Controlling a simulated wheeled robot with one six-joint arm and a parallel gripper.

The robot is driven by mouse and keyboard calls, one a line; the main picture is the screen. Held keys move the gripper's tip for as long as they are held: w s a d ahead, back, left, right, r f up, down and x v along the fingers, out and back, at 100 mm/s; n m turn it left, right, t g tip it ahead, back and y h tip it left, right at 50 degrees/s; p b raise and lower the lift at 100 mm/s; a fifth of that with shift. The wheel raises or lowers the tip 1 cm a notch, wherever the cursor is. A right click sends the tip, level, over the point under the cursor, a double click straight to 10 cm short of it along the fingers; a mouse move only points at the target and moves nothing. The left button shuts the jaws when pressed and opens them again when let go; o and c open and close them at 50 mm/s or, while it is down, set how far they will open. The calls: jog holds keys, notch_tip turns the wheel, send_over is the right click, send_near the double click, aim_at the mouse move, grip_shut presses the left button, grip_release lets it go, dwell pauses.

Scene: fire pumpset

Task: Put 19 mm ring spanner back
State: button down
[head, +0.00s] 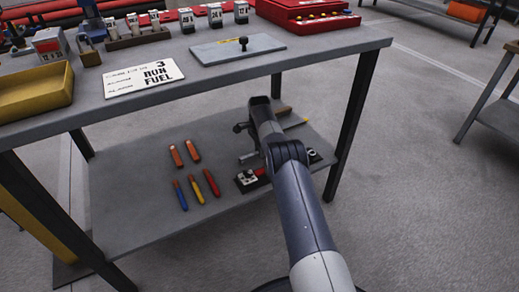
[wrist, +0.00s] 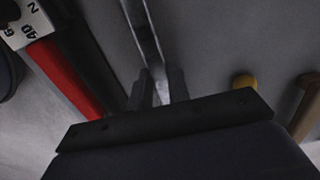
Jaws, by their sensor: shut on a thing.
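My gripper (wrist: 157,88) is shut on a long grey metal spanner (wrist: 146,35), which runs up out of the top of the wrist view. Its ring ends are out of that view, and I cannot read its size. In the head view my arm reaches down over the lower shelf (head: 125,215) of the workbench. The fingertips and the spanner are hard to make out there, mostly hidden by the arm. I cannot tell whether the spanner touches the shelf.
Red and coloured-handled tools (head: 195,190) lie on the shelf's left.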

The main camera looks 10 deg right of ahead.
jog(key=c, duration=1.8)
grip_release()
jog(key=shift+f, duration=0.15)
jog(key=o, duration=0.5)
notch_tip(320, 180, up, 11)
jog(key=p, duration=0.5)
jog(key=shift+w+a+f+p, duration=0.1)
jog(key=shift+p, duration=0.2)
notch_tip(320, 180, down, 11)
jog(key=b, duration=0.5)
jog(key=shift+b, duration=0.35)
